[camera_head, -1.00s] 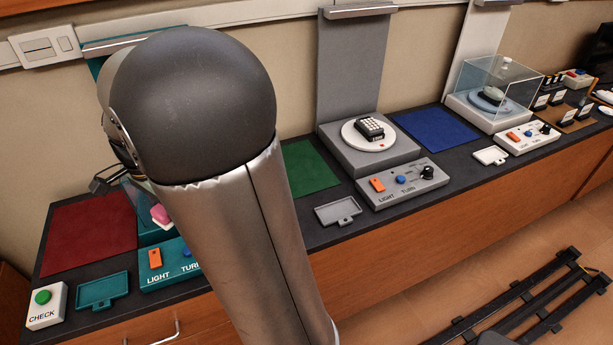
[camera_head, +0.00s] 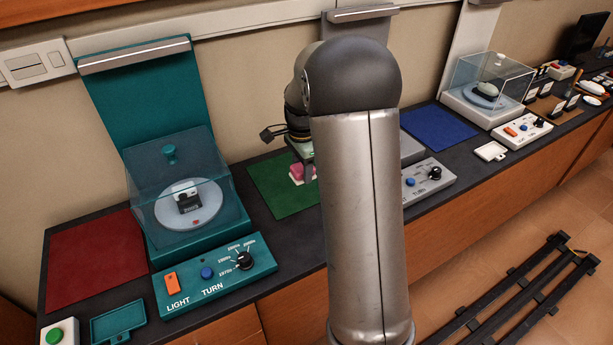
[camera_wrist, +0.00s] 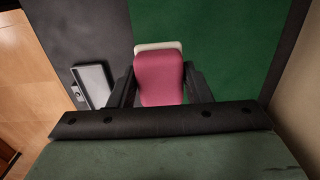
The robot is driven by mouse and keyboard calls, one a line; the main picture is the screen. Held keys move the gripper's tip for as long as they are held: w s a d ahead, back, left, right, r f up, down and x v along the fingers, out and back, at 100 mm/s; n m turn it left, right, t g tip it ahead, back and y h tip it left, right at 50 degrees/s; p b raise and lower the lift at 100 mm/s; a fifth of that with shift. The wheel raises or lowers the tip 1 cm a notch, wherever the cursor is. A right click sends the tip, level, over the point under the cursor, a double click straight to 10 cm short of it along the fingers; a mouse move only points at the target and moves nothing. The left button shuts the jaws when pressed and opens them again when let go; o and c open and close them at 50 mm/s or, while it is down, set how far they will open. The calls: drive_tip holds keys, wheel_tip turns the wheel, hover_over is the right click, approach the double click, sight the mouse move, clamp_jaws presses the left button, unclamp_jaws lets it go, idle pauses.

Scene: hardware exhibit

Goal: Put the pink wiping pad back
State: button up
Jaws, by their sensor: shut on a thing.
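The pink wiping pad (camera_head: 297,172) has a pale layer at its edge. It is between the fingers of my gripper (camera_wrist: 158,85), which is shut on it. In the wrist view the pad (camera_wrist: 160,78) is over the border of the green mat (camera_wrist: 220,40) and the dark counter. In the head view the pad shows above the green mat (camera_head: 272,190), just left of my arm. I cannot tell how high it is. A small grey tray with a tab (camera_wrist: 92,84) lies left of the gripper in the wrist view. My arm hides it in the head view.
A teal exhibit with a clear cover (camera_head: 175,185) and its control panel (camera_head: 215,275) stand to the left, with a teal tray (camera_head: 118,322) in front. A grey control panel (camera_head: 428,180) is right of my arm. Red (camera_head: 95,258) and blue (camera_head: 437,132) mats lie flat.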

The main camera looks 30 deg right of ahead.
hover_over(303, 188)
wheel_tip(303, 188, down, 4)
drive_tip(key=shift+f+p, duration=0.25)
drive_tip(key=shift+p, duration=0.05)
drive_tip(key=shift+f, duration=1.6)
drive_tip(key=shift+f, duration=0.2)
drive_tip(key=o, duration=1)
drive_tip(key=shift+r, duration=0.1)
